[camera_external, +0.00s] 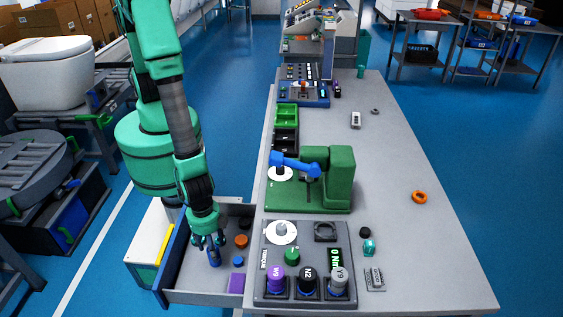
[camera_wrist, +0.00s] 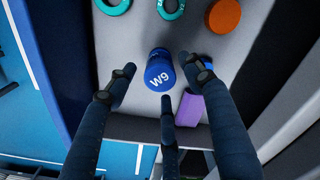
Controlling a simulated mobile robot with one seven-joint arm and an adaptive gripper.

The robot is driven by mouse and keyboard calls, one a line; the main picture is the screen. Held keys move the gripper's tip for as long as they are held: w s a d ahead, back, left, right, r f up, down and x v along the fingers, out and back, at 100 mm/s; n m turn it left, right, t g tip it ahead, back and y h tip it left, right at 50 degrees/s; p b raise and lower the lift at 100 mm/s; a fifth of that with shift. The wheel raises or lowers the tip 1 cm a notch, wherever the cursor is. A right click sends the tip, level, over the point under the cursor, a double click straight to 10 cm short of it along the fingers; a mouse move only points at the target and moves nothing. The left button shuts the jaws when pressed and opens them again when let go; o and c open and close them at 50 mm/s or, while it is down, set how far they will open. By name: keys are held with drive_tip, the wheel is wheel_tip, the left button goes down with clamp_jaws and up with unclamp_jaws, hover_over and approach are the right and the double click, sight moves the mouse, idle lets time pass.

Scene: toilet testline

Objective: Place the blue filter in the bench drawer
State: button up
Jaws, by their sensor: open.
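A blue cylinder with a white W9 label on top, which looks like the blue filter (camera_wrist: 159,72), stands between my fingertips in the wrist view. In the external view the blue filter (camera_external: 214,259) is directly below my gripper (camera_external: 210,243), inside the open bench drawer (camera_external: 200,296). My gripper (camera_wrist: 160,88) is open, with its three dark fingers spread around the filter. Whether any finger touches it, and whether its base rests fully on the drawer floor, I cannot tell.
The drawer also holds an orange disc (camera_external: 241,241), a small blue piece (camera_external: 239,261), a purple block (camera_external: 236,283) and teal rings (camera_wrist: 171,8). The torque panel (camera_external: 262,292) with its capped filters stands on the bench right beside the drawer. A green machine (camera_external: 328,180) stands farther back.

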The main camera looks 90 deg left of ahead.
wheel_tip(320, 180, up, 8)
drive_tip(key=shift+f+p, duration=0.25)
drive_tip(key=shift+p, duration=0.35)
idle(0.4)
drive_tip(key=shift+w+r, duration=0.1)
drive_tip(key=w+a+r+n+t, duration=0.1)
drive_tip(key=w+a+r, duration=0.45)
drive_tip(key=r, duration=0.45)
drive_tip(key=w+a+r+n+t+h, duration=0.1)
drive_tip(key=w+a+r, duration=0.3)
drive_tip(key=a+r, duration=0.45)
drive_tip(key=w+a+r+n, duration=0.2)
drive_tip(key=w+a+r, duration=0.25)
drive_tip(key=r, duration=0.65)
drive_tip(key=s+a+r+n+t, duration=0.1)
drive_tip(key=s+a+r, duration=0.2)
drive_tip(key=a+r, duration=0.3)
drive_tip(key=s+a+r+n+t, duration=0.1)
drive_tip(key=s+a+r, duration=0.3)
drive_tip(key=a, duration=0.5)
drive_tip(key=s+a+r+n+t+y, duration=0.1)
drive_tip(key=s+a+r, duration=0.2)
drive_tip(key=a+r, duration=0.5)
drive_tip(key=shift+s+a+r+t, duration=0.15)
drive_tip(key=shift+s+a+t, duration=0.15)
drive_tip(key=shift+s, duration=0.05)
